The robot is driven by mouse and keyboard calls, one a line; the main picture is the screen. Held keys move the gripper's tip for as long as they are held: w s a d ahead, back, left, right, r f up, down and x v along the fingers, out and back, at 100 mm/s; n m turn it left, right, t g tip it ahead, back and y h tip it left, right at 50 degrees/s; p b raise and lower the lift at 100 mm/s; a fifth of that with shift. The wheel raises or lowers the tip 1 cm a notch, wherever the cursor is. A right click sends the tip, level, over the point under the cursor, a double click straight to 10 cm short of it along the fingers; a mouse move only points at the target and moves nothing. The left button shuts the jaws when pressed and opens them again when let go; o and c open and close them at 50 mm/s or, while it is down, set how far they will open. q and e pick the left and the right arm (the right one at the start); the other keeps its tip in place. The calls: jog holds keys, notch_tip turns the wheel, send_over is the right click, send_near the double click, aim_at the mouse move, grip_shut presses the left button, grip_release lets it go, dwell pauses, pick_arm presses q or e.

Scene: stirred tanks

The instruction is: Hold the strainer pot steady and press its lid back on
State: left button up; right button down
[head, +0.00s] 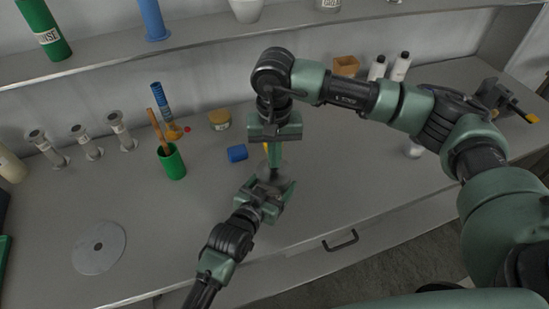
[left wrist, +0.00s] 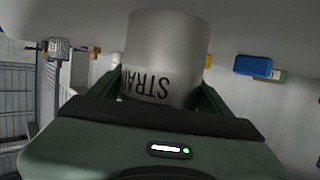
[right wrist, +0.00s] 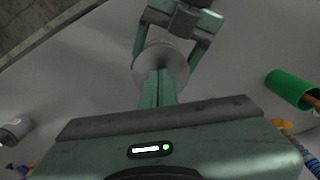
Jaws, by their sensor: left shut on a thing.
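The grey cylindrical strainer pot (left wrist: 165,50), its label partly readable as "STRA", stands between the fingers of my left gripper (head: 268,188) in the left wrist view. The left gripper is shut on it. In the head view the pot (head: 266,174) is mostly hidden by the grippers. My right gripper (head: 273,165) points down from above it. In the right wrist view its fingers (right wrist: 157,88) are together, with their tips over a round grey top (right wrist: 160,58), between the left fingers. I cannot tell whether this is the lid, or whether the tips touch it.
A green cup (head: 172,162) with a brown stick is to the left. A flat grey disc (head: 99,247) lies at the front left. The bench right of the grippers is mostly clear.

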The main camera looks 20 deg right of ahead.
jog(key=shift+r, duration=3.15)
pick_arm(q)
jog(key=o, duration=1.5)
